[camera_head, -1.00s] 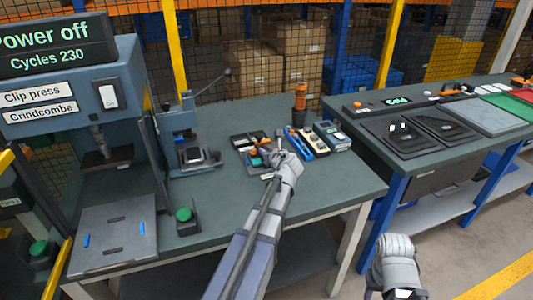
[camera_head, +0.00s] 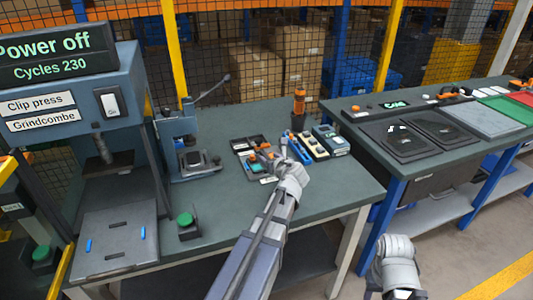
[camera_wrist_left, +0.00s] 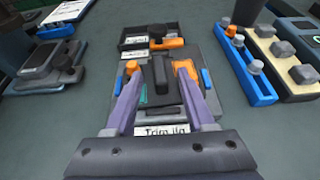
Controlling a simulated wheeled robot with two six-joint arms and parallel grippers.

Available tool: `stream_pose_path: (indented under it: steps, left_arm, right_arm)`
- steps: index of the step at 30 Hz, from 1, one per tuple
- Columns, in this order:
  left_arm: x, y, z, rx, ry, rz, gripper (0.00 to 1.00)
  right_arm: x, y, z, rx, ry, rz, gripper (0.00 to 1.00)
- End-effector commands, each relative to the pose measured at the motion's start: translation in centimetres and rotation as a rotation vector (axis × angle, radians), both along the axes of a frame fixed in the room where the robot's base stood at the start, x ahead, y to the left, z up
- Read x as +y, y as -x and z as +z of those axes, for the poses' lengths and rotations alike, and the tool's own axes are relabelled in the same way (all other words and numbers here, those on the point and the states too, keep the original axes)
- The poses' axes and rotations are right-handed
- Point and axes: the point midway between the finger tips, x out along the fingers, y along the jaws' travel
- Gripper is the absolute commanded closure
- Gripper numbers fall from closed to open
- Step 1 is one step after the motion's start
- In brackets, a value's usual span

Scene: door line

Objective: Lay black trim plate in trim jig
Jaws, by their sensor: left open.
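The trim jig (camera_wrist_left: 165,131), with a white "Trim jig" label, lies on the left bench in the left wrist view, with orange and blue parts at its sides. A black piece (camera_wrist_left: 158,78), which looks like the black trim plate, shows between my left gripper's fingers, over a teal patch of the jig. I cannot tell if it rests flat or touches the fingers. My left gripper (camera_wrist_left: 156,82) is open above the jig. In the head view the jig (camera_head: 254,171) is partly hidden by my left gripper (camera_head: 275,160). My right gripper is out of view; only its arm shows.
A blue rail (camera_head: 299,149), a cream rail (camera_head: 313,145) and a grey-green box (camera_head: 331,139) stand right of the jig. A small lever press (camera_head: 192,160) stands left of it. A dark cup (camera_head: 299,121) stands behind.

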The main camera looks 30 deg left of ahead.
Motion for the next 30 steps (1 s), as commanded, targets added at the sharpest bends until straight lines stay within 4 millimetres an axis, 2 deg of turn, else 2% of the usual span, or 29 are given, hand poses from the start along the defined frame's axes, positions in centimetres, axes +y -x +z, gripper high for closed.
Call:
stream_pose_path:
  steps: [1, 3, 12, 30]
  left_arm:
    - [-1.0, 1.0, 0.9, 0.000, 0.000, -0.004, 0.46]
    - [-2.0, 1.9, 1.4, 0.000, 0.002, -0.003, 0.46]
    - [-4.8, 4.2, 2.8, -0.001, 0.000, -0.002, 0.46]
    - [-5.3, 4.5, 2.9, -0.001, 0.001, 0.000, 0.46]
  right_arm:
    - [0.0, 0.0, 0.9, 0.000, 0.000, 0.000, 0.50]
    - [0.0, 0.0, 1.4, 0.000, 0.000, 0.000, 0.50]
    - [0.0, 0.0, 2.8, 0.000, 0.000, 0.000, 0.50]
    - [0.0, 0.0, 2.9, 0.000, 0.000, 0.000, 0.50]
